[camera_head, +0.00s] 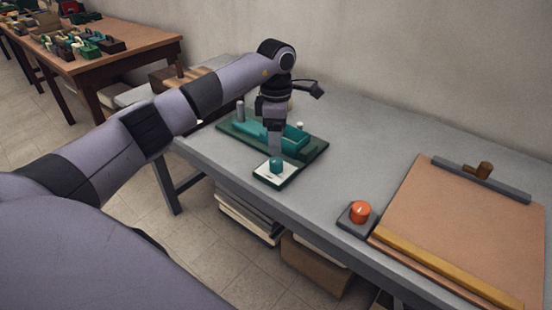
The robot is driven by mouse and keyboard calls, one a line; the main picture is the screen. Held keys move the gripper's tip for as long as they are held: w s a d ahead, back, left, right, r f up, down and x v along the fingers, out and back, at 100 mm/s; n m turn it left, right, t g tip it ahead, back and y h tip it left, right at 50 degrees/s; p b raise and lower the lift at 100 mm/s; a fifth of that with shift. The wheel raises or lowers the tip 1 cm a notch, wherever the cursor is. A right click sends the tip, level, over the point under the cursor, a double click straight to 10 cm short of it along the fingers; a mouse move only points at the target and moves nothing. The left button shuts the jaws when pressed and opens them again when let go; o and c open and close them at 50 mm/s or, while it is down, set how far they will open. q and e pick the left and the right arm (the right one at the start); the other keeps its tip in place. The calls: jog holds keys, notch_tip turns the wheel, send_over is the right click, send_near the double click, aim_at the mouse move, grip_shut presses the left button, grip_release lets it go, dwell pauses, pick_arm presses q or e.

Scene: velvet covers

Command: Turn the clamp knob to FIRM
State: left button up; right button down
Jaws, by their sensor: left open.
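A teal knob (276,166) stands on a white plate (262,172) at the front of a teal fixture on the grey table. The plate has small dark marks, too small to read, so I cannot tell the knob's setting. My left gripper (274,149) is open and points down just above and behind the knob. I cannot tell whether its fingers touch the knob. An orange knob (361,211) with a pale pointer mark sits on a dark base to the right. No readable label tells which knob is the clamp knob. My right gripper is out of view.
The teal fixture (252,132) lies on a dark green base behind the plate. A brown board (455,225) with a yellow strip covers the table's right part. The grey table (345,135) is clear between them. A wall runs behind. Another cluttered table (140,50) stands far left.

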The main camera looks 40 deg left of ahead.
aim_at(276, 160)
pick_arm(q)
notch_tip(276, 160, down, 7)
jog(key=shift+r, duration=0.1)
dwell(0.3)
jog(key=c, duration=1)
